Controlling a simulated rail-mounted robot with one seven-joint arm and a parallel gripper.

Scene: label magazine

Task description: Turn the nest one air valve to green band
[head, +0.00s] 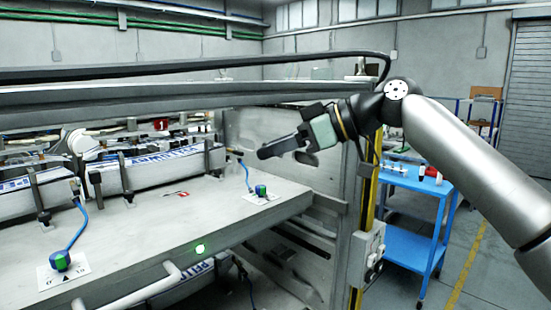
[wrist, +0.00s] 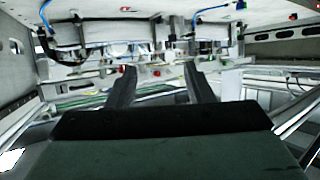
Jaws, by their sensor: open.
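Two small air valves with blue-and-green knobs sit on white plates on the grey bench top. One valve (head: 61,260) is at the front left, its plate marked with a black triangle and small figures. The other valve (head: 261,191) is near the bench's right end. I cannot tell which belongs to nest one, nor read either knob's setting. My gripper (head: 285,153) is open and empty, in the air above and to the right of the right-hand valve, touching nothing. Its two dark fingers also show apart in the wrist view (wrist: 160,75).
Clamped label magazines (head: 165,168) line the back of the bench, with blue air hoses to the valves. A grey beam (head: 180,95) crosses above. A blue cart (head: 410,180) stands right.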

